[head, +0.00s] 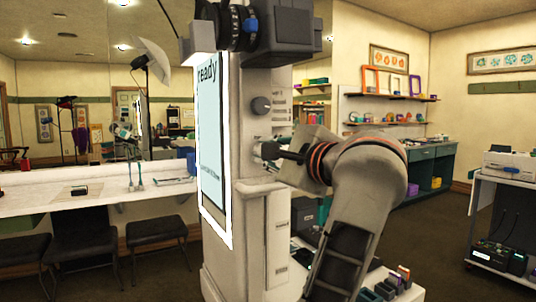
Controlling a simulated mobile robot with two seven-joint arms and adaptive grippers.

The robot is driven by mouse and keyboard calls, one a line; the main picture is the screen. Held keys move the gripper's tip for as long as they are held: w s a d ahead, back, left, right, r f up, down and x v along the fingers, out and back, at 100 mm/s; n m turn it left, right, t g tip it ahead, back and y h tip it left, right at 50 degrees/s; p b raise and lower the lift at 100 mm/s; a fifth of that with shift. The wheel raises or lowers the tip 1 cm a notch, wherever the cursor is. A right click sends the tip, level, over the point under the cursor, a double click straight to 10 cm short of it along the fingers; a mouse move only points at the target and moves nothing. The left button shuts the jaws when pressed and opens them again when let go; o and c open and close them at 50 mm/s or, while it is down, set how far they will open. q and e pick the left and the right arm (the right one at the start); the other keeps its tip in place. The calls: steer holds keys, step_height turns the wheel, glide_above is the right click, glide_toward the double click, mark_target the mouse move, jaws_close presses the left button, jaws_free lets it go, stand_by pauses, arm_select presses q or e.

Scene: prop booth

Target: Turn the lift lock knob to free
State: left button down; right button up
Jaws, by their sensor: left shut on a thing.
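A tall grey machine column (247,215) with a lit screen (209,130) reading "ready" stands in the middle of the head view. Its right side has an upper dark round knob (262,105) with small marks beside it, and a lower dark knob (266,150). My left gripper (280,153) is shut on the lower knob, and its fingers hide part of it. I take this as the lift lock knob; the labels are too small to read, so I cannot tell its setting. My right gripper is out of view.
A camera (282,35) sits on top of the column. Several small boxes lie on a low surface (410,292) at the lower right. A grey cart (507,200) stands at the far right. A white counter (100,195) with stools runs along the left. Open floor lies at the right.

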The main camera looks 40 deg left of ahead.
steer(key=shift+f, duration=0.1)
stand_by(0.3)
arm_select(q)
steer(key=c, duration=1.8)
jaws_free()
steer(key=shift+c, duration=0.2)
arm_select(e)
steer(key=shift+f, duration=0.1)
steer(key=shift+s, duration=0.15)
